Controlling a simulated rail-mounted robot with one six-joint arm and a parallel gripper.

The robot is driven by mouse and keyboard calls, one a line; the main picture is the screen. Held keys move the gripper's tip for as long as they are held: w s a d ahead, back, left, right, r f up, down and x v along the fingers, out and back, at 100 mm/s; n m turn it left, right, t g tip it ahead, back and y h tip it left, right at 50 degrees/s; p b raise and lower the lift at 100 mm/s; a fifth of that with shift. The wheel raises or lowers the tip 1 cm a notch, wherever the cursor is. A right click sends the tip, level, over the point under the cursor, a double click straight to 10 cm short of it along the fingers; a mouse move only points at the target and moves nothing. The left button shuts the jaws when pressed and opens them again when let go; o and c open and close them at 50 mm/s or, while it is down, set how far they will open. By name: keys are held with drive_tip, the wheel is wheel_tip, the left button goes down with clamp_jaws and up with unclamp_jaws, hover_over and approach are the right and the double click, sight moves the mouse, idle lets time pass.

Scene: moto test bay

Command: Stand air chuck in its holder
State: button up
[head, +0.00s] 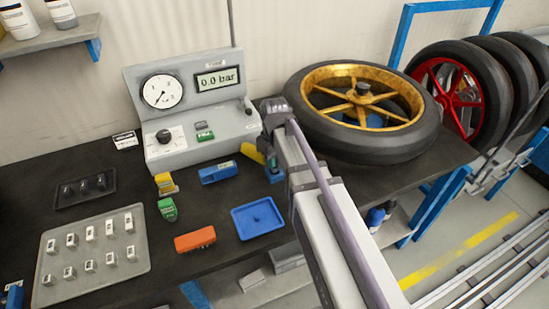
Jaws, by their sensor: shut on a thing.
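My gripper (268,150) points down at the bench beside the grey gauge console, largely hidden by my own arm. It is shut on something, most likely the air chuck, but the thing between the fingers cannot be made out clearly. A small blue upright piece (274,172), perhaps the holder, shows right below the gripper at the arm's left edge. A tilted yellow piece (251,153) is just left of the gripper; whether it is part of the chuck is unclear. Contact between the held thing and the blue piece cannot be told.
The gauge console (205,118) reads 0.0 bar. A blue block (218,173), a green piece (167,209), an orange block (195,239) and a blue tray (258,218) lie nearby. A gold-rimmed wheel (412,140) is right of my arm. A grey tray (140,262) holds several small pieces.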

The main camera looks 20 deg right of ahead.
drive_tip(key=shift+f+b, duration=1.2)
idle(1.3)
idle(0.5)
drive_tip(key=o, duration=1.3)
drive_tip(key=shift+o, duration=0.2)
wheel_tip(320, 180, up, 7)
drive_tip(key=p, duration=0.7)
drive_tip(key=shift+r, duration=0.15)
